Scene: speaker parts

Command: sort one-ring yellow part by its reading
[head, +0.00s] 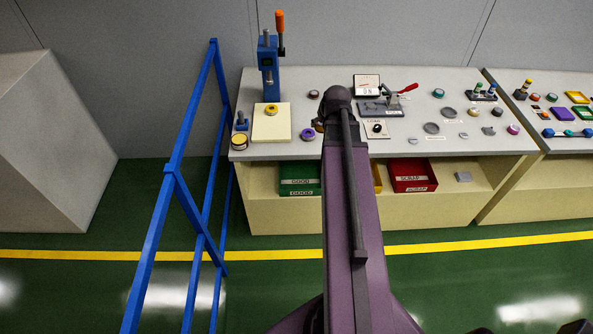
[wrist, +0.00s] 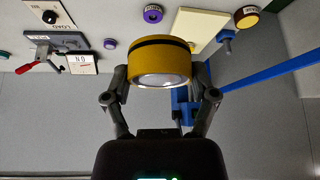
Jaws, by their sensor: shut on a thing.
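In the wrist view, my gripper (wrist: 162,85) is shut on a yellow round part (wrist: 160,58) with one black ring around it. The part's pale, shiny end face shows toward me. In the head view my own arm hides the gripper and the held part. A meter (head: 367,86) stands on the bench and also shows in the wrist view (wrist: 82,62); its display seems to read 0 N, but it is small. Below the bench top are a green GOOD bin (head: 300,185), a red SCRAP bin (head: 413,178) and a partly hidden yellow bin (head: 377,179).
A red-handled clamp (head: 397,97) is beside the meter. Small round parts lie on the bench's right. A blue rail (head: 171,165) stands left of the bench.

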